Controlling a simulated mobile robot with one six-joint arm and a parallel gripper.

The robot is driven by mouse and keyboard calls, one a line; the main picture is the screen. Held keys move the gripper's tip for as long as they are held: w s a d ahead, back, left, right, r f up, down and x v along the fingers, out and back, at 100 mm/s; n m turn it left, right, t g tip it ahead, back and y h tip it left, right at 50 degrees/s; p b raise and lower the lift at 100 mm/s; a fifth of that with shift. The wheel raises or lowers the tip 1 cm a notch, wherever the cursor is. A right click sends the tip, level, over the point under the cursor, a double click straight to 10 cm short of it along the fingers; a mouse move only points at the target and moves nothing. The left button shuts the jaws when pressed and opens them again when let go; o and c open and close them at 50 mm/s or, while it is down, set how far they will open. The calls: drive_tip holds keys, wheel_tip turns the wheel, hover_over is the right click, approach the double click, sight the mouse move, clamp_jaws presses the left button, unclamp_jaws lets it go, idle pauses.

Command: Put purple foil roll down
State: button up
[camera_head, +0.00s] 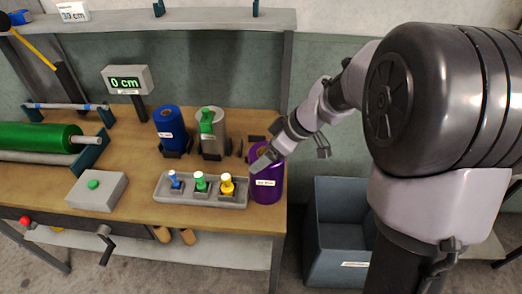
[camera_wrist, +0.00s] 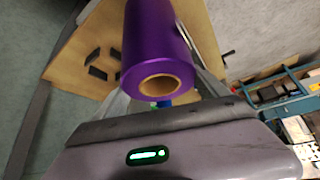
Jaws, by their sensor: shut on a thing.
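The purple foil roll (camera_head: 266,187) stands upright at the right end of the wooden bench (camera_head: 140,147), right of the grey tray, with a white label facing the camera. My gripper (camera_head: 266,158) is at its top and shut on it. The wrist view shows the purple foil roll (camera_wrist: 158,42) with its hollow cardboard core facing the camera. I cannot tell whether the roll's bottom touches the bench.
A blue roll (camera_head: 168,128) and a grey roll (camera_head: 218,143) stand in holders at the back. A grey tray (camera_head: 161,191) holds blue, green and yellow-topped pieces. A grey-blue bin (camera_head: 338,190) stands right of the bench. A display (camera_head: 126,80) reads 0 cm. A green roller (camera_head: 38,137) lies left.

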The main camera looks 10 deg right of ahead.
drive_tip(key=shift+w, duration=0.35)
drive_tip(key=shift+f, duration=0.15)
drive_tip(key=shift+f+b, duration=0.75)
drive_tip(key=shift+f, duration=1)
drive_tip(key=o, duration=2)
drive_tip(key=shift+c, duration=0.2)
